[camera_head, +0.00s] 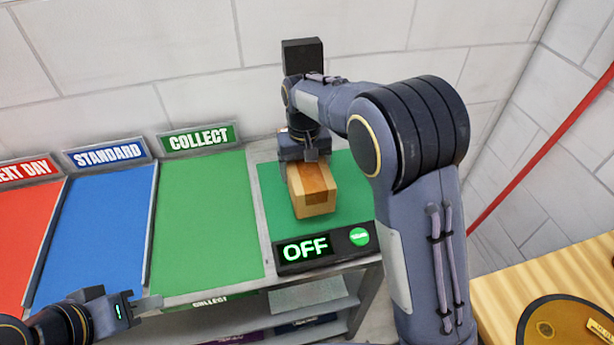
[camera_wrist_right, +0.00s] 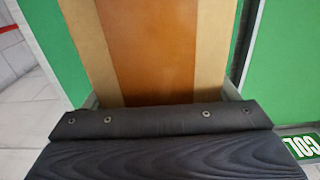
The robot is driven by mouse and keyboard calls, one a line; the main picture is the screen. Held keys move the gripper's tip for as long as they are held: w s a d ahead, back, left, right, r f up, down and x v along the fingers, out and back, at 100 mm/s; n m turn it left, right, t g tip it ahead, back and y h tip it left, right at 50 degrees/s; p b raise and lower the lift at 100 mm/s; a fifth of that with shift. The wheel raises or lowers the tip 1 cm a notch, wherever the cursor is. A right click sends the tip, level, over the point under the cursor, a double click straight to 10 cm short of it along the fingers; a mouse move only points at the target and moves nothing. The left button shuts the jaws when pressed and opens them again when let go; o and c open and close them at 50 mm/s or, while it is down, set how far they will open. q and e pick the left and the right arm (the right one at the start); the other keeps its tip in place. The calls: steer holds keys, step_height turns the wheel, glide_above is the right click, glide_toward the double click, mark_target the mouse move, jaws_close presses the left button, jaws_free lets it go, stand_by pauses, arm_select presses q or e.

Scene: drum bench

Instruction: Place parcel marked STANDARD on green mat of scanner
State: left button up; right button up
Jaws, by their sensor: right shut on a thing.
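A cardboard parcel (camera_head: 315,190) with a darker brown band is at the green mat (camera_head: 347,187) of the scanner, in the head view. No STANDARD marking shows on its visible faces. My right gripper (camera_head: 307,160) is shut on the far end of the parcel. In the right wrist view the parcel (camera_wrist_right: 150,50) fills the space between the fingers. I cannot tell whether the parcel touches the mat. The scanner's display (camera_head: 306,249) reads OFF, with a green button (camera_head: 358,236) beside it. My left gripper (camera_head: 145,304) is open and empty at the lower left.
Left of the scanner are a green COLLECT bay (camera_head: 205,230), a blue STANDARD bay (camera_head: 95,230) and a red bay (camera_head: 25,215). A wooden surface (camera_head: 540,280) with a brown round-ended object is at lower right.

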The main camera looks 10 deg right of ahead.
steer(key=shift+w+d+f, duration=0.1)
steer(key=shift+d+f, duration=0.05)
steer(key=shift+f, duration=0.75)
steer(key=shift+d+f, duration=0.15)
steer(key=shift+f, duration=0.75)
steer(key=shift+f, duration=0.1)
steer(key=o, duration=1.6)
steer(key=shift+f, duration=0.1)
step_height(320, 180, up, 11)
steer(key=shift+r, duration=0.65)
steer(key=shift+d, duration=0.1)
